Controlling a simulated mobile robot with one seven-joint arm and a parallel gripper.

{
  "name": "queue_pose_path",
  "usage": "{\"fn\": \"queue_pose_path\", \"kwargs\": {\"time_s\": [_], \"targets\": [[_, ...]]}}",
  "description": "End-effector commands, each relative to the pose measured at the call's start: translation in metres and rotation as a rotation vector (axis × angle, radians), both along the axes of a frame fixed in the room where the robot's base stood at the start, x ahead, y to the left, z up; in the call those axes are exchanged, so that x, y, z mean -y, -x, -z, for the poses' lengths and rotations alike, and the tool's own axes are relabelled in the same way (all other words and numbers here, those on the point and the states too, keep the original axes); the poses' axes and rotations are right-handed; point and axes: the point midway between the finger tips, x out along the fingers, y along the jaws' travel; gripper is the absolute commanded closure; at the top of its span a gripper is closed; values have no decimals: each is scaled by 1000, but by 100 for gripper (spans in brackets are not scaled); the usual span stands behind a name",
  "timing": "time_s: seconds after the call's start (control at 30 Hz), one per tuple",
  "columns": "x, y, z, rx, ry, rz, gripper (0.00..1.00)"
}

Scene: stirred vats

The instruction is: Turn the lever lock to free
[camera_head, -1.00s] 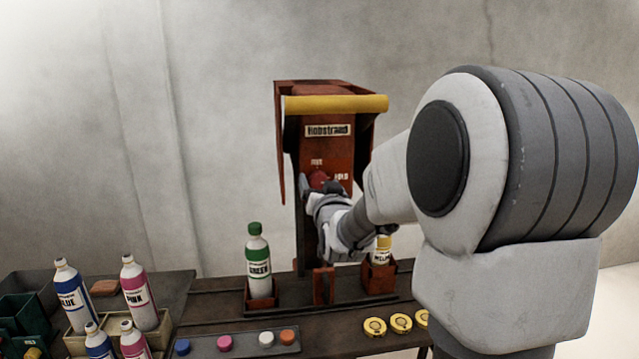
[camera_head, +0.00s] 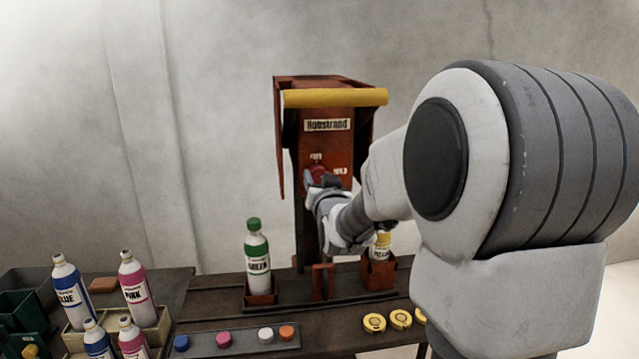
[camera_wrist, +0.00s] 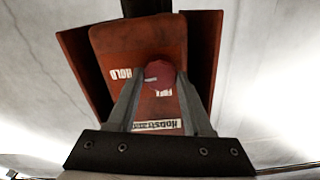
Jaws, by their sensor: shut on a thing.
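The lever lock is a dark red round knob (camera_wrist: 160,72) on the rust-red machine panel (camera_wrist: 140,42). A small white mark shows on its face, on the side toward the HOLD label (camera_wrist: 120,73). The FREE label (camera_wrist: 163,93) is beside the knob, on the Hobstrand plate's side. My gripper (camera_wrist: 158,76) is shut on the knob, one finger on each side. In the head view the knob (camera_head: 318,170) is partly hidden by my gripper (camera_head: 316,182), and its pointing direction cannot be told there.
A yellow roller (camera_head: 335,97) and hood stand above the panel. Below, a green-capped bottle (camera_head: 257,260) and a yellow-capped bottle (camera_head: 381,246) sit in holders.

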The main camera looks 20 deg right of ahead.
Motion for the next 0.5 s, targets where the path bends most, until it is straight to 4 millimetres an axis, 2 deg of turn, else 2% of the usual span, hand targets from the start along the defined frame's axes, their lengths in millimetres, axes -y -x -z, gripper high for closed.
{"fn": "queue_pose_path", "kwargs": {"time_s": [0.5], "targets": [[-2,0,7,-110,406,-1,100]]}}
